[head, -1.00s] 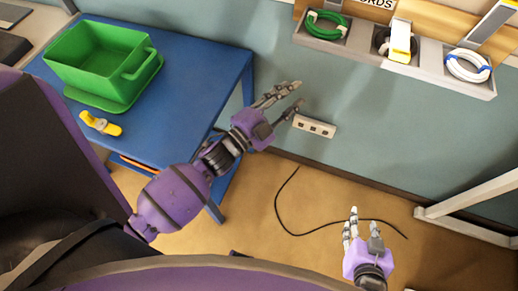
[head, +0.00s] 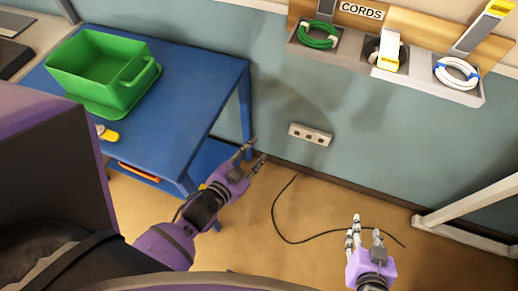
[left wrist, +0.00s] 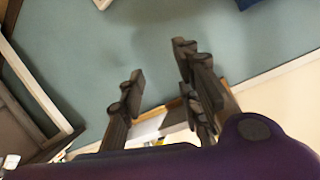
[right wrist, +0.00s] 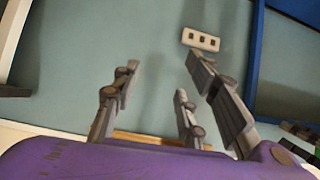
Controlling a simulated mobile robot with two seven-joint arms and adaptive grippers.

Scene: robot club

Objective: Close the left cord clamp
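A shelf labelled CORDS (head: 361,11) hangs on the wall at the upper right of the head view. Its left bay holds a coiled green cord (head: 320,40). A grey upright piece (head: 326,8), apparently the left clamp's arm, rises behind it and is cut off by the top edge. The middle clamp (head: 390,48) lies down over a dark cord. The right clamp (head: 484,26), with a yellow tip, stands raised behind a white cord (head: 457,72). My left gripper (head: 254,155) is open and empty, below and left of the shelf. My right gripper (head: 366,226) is open and empty, lower still.
A blue table (head: 195,100) at the left carries a green bin (head: 95,70) and a partly hidden yellow item (head: 107,133). A wall socket (head: 310,134) and a black cable (head: 300,241) on the floor are nearby. A white frame (head: 470,203) stands right.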

